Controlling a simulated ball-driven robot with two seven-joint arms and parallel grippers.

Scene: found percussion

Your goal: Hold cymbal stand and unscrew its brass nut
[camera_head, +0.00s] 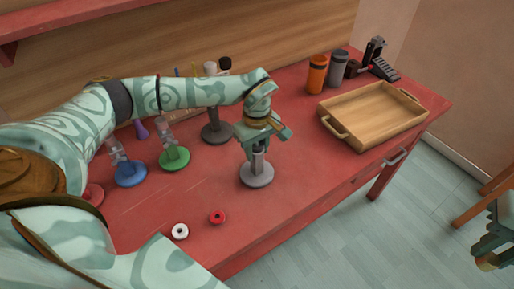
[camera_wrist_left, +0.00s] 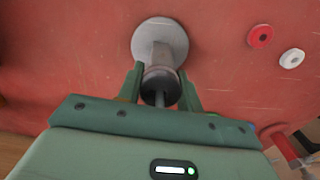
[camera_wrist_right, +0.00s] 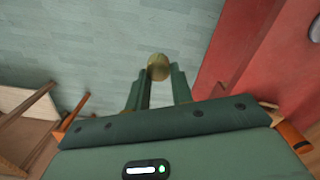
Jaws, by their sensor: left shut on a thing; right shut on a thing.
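The cymbal stand has a round grey base (camera_head: 257,176) on the red table and a grey post. My left gripper (camera_head: 260,146) is shut on the upper part of the post from above. In the left wrist view the stand's base (camera_wrist_left: 160,38) lies beyond the fingers, and its dark top with a thin rod (camera_wrist_left: 160,98) shows between them. The brass nut (camera_wrist_right: 158,66) is between the fingertips of my right gripper (camera_wrist_right: 159,75), apart from the stand. In the head view my right gripper (camera_head: 488,255) is at the far right, over the floor, beyond the table.
A wooden tray (camera_head: 333,126) sits on the right of the table. An orange canister (camera_head: 317,75) and a grey canister (camera_head: 339,69) stand behind it. Green-based (camera_head: 174,160) and blue-based (camera_head: 131,174) stands are left. Red (camera_head: 217,217) and white (camera_head: 180,231) rings lie in front.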

